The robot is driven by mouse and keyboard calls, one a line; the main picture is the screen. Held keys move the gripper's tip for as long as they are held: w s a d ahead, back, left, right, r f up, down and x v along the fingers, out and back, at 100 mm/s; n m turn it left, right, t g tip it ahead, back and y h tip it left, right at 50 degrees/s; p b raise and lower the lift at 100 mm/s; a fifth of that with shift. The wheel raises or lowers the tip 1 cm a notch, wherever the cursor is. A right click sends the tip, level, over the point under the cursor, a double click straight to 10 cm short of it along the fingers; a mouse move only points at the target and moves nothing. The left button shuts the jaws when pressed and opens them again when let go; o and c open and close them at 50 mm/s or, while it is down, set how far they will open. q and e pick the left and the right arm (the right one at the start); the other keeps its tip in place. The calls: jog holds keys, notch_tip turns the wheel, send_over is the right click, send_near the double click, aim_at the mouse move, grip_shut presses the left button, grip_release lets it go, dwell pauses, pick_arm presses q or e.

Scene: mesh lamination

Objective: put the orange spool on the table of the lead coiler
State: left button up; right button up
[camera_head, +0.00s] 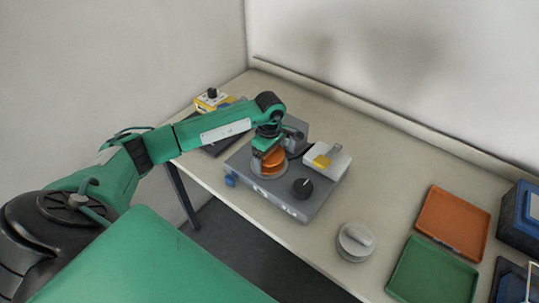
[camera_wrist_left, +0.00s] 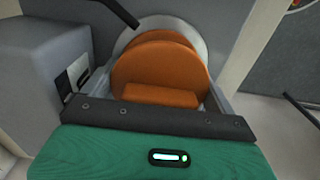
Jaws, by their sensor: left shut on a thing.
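The orange spool (camera_head: 274,162) is in my left gripper (camera_head: 268,150), over the lead coiler. The coiler is a grey box (camera_head: 300,205) with a dark knob (camera_head: 302,188) and a round light-grey table (camera_head: 257,170) on top. In the left wrist view the spool (camera_wrist_left: 160,75) shows its orange flanges between the grey fingers, with the pale round table (camera_wrist_left: 200,35) just behind it. The spool is at the table, but I cannot tell whether it rests on it. My right gripper is in neither view.
A white block with a yellow part (camera_head: 326,160) is at the coiler's right. A yellow device (camera_head: 212,101) stands at the back left. A round grey-white object (camera_head: 355,242), an orange tray (camera_head: 453,222) and a green tray (camera_head: 432,272) lie to the right. The table behind them is clear.

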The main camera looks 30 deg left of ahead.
pick_arm(q)
jog(key=shift+f, duration=0.2)
jog(key=o, duration=0.8)
jog(key=shift+c, duration=0.2)
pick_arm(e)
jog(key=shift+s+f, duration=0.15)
pick_arm(q)
jog(key=shift+r, duration=0.15)
jog(key=shift+r, duration=0.2)
notch_tip(320, 180, up, 8)
jog(key=b, duration=0.2)
jog(key=shift+r+b, duration=0.1)
jog(key=shift+b, duration=0.2)
notch_tip(320, 180, up, 3)
jog(key=shift+r, duration=0.3)
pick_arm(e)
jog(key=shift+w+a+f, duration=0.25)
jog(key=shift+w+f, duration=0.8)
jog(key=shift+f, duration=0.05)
